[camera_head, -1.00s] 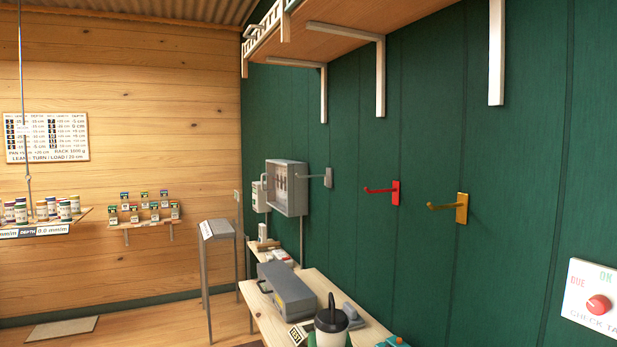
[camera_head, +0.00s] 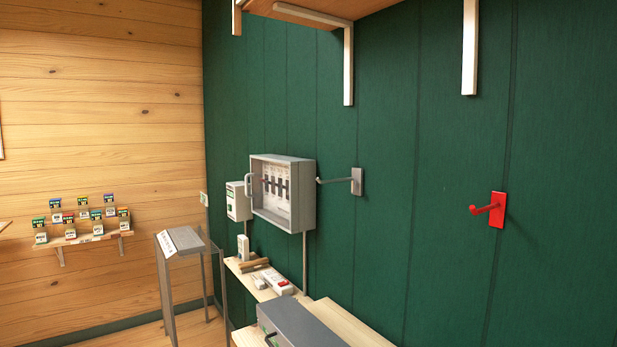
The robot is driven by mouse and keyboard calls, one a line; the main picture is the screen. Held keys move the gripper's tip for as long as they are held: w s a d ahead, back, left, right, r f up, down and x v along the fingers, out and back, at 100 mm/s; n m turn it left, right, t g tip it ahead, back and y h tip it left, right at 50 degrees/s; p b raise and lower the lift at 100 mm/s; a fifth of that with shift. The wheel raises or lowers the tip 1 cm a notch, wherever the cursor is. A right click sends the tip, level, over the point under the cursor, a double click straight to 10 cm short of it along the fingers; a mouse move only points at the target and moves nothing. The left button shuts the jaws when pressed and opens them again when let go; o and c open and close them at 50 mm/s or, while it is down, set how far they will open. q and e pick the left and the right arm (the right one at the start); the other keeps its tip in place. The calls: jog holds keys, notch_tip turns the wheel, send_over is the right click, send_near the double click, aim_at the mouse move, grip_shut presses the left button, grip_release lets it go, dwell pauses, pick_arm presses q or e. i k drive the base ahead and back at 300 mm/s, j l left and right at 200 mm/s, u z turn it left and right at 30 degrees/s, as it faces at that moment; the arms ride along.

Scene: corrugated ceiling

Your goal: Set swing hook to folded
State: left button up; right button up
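Two wall hooks show on the green wall. A grey hook (camera_head: 356,181) has a grey plate, and its thin arm reaches left toward the grey panel box. A red hook (camera_head: 496,210) is farther right, and its short arm sticks out from its plate to the left. The frames do not show which of them is the swing hook. Neither of my grippers is in view.
An open grey panel box (camera_head: 305,195) and a smaller white box (camera_head: 237,201) hang on the wall. Below are a bench with a grey case (camera_head: 300,325), and a grey stand (camera_head: 182,242). A small shelf (camera_head: 88,240) holds several little boxes.

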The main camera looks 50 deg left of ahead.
aim_at(318, 180)
jog(key=k+j, duration=0.1)
jog(key=j, duration=2.1)
jog(key=i+z, duration=0.05)
